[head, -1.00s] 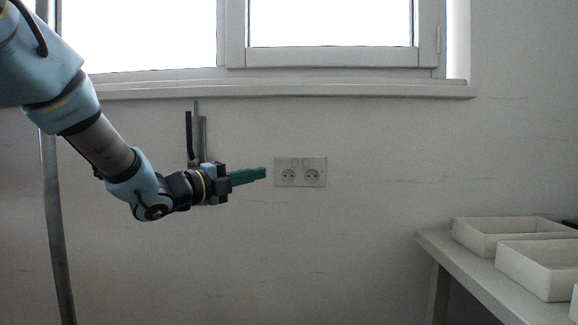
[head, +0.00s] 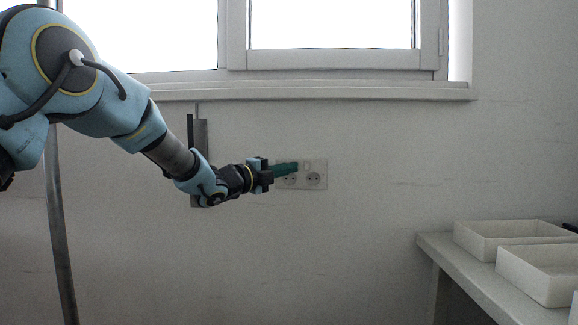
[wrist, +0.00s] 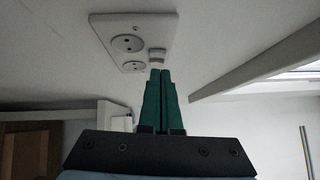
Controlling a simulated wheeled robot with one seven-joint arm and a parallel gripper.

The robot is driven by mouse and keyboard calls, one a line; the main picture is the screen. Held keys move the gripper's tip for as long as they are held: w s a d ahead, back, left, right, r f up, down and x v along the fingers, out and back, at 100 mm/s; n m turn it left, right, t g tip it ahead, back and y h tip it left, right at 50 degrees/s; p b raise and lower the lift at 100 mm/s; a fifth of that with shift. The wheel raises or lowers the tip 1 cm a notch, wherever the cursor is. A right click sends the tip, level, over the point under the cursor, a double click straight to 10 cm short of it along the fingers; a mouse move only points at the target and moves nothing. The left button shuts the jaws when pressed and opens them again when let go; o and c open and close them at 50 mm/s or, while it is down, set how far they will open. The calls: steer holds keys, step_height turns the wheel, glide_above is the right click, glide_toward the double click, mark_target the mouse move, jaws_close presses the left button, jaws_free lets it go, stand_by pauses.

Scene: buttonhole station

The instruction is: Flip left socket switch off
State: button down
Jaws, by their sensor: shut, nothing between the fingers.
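A white double socket plate (head: 320,187) is on the wall under the window. Its left socket (head: 290,181) is partly covered from above by my fingers, and its right socket (head: 313,180) is in clear view. In the wrist view the plate (wrist: 101,29) shows two round sockets and a small pale switch area (wrist: 157,54) beside them. My gripper (head: 297,166) has green fingers, shut together and empty. The fingertips (wrist: 160,71) are right by the switch area; I cannot tell whether they touch it. The left switch's position cannot be made out.
A window sill (head: 320,92) runs above the plate. A grey vertical metal piece (head: 201,135) hangs on the wall behind my arm. At the right, a table (head: 452,275) holds white trays (head: 510,228). The wall right of the plate is clear.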

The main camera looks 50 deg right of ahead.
steer(key=shift+w+d+r, duration=0.15)
steer(key=shift+w+d, duration=0.15)
steer(key=shift+d, duration=0.35)
steer(key=shift+w+d+r+n+y+p, duration=0.15)
steer(key=shift+r+p, duration=0.2)
steer(key=shift+p, duration=0.2)
steer(key=shift+w+d+r+n+y+p, duration=0.1)
steer(key=shift+r+n+y+p, duration=0.05)
steer(key=shift+r+p, duration=0.3)
steer(key=shift+f+b, duration=0.3)
steer(key=shift+f, duration=0.05)
